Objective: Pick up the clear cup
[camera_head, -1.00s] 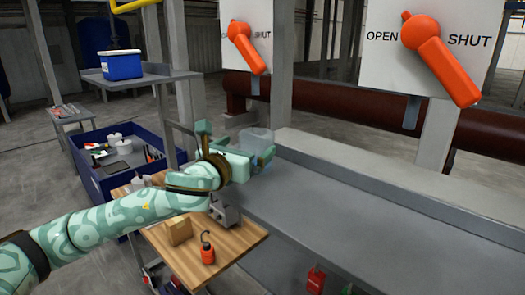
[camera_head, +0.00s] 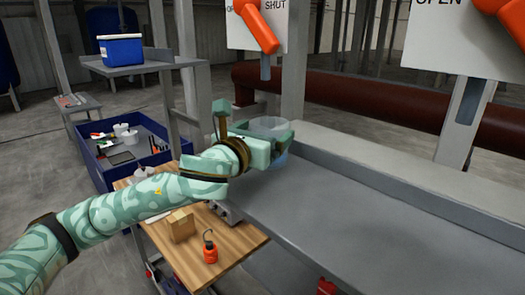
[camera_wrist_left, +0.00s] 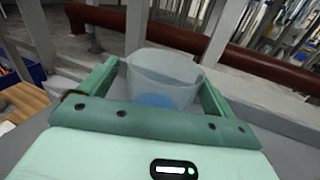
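The clear cup (camera_head: 268,126) is translucent and bluish, at the back left of the grey bench (camera_head: 350,210). My left gripper (camera_head: 277,139) is at the cup, with a finger on either side of it. The cup's lower part shows below the near finger. In the left wrist view the cup (camera_wrist_left: 163,72) is between the two fingertips of the left gripper (camera_wrist_left: 161,80), close to both. Whether the fingers press on it, and whether its base rests on the bench, I cannot tell. My right gripper is not in view.
A wooden-topped cart (camera_head: 235,245) with a cardboard box (camera_head: 180,226) and an orange item (camera_head: 210,250) stands left of the bench. A blue bin (camera_head: 103,172) and a blue-and-white box (camera_head: 120,50) are farther left. The bench's right side is clear.

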